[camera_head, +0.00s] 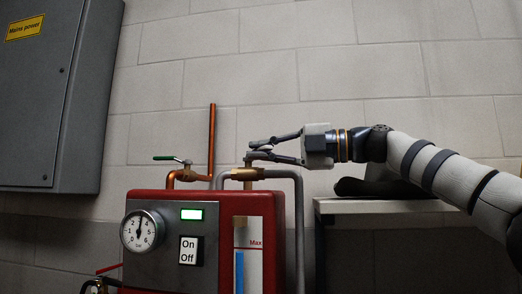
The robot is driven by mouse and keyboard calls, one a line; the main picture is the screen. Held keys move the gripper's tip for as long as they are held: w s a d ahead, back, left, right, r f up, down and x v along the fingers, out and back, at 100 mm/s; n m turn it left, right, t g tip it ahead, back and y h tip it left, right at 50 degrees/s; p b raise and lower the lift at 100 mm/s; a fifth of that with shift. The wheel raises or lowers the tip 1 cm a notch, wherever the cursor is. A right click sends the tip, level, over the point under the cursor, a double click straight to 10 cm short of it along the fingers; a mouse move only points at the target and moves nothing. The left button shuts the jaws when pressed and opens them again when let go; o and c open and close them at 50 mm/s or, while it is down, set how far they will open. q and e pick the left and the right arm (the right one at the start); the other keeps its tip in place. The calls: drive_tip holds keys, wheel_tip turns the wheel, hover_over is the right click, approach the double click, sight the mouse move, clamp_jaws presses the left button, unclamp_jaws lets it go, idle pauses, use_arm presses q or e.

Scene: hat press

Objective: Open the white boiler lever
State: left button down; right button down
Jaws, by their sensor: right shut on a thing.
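The red boiler (170,200) stands against the wall with brass valves on the pipes above it. My right gripper (252,149) reaches in from the right over the right-hand brass valve (244,173). Its fingers are closed around the small pale lever at the top of this valve. The fingers hide most of the lever, so its exact angle is hard to tell. The left-hand valve has a green lever (166,158), which lies roughly level and is apart from my gripper. My left gripper is not in view.
A copper pipe (211,140) rises between the valves. A grey pipe (298,230) runs down the boiler's right side. A shelf (400,206) with a dark object (352,188) is below my right arm. A grey power cabinet (45,110) hangs at left.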

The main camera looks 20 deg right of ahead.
drive_tip(key=c, duration=1.7)
unclamp_jaws()
drive_tip(key=v, duration=0.7)
drive_tip(key=shift+s+d, duration=0.1)
drive_tip(key=shift+s, duration=0.1)
